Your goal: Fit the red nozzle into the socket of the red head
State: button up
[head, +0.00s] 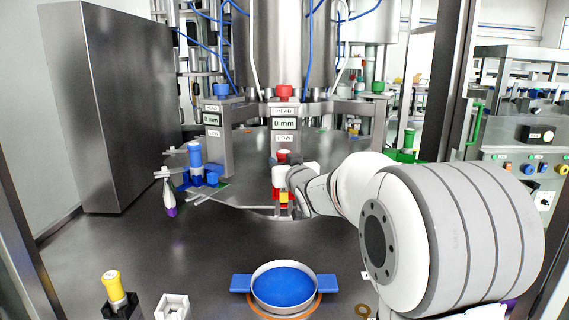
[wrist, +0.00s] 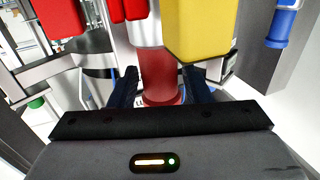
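The red head (head: 283,92) is the middle column with a red cap and a "HEAD 0 mm LOW" display; its socket is hard to make out. My gripper (head: 284,172) is low in front of this column. In the wrist view, my gripper's dark fingers (wrist: 160,84) lie on both sides of a translucent red cylinder, the red nozzle (wrist: 159,68), and appear to touch it. A pale section shows directly above the nozzle. In the head view only the nozzle's red top (head: 283,154) shows over my gripper; whether it is seated is hidden.
Red blocks (wrist: 60,16) and a yellow block (wrist: 200,30) are close around the nozzle. A blue nozzle (head: 195,160) stands left, beside the blue-capped column (head: 220,91). A blue-filled pan (head: 285,284), a yellow-capped piece (head: 115,288) and a white block (head: 172,306) are at the front.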

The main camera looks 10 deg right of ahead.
jog(key=shift+o, duration=1.1)
jog(key=shift+f, duration=0.1)
jog(key=shift+s, duration=0.1)
jog(key=s, duration=0.7)
jog(key=shift+s+d, duration=0.3)
jog(key=shift+d, duration=0.1)
jog(key=shift+c, duration=0.4)
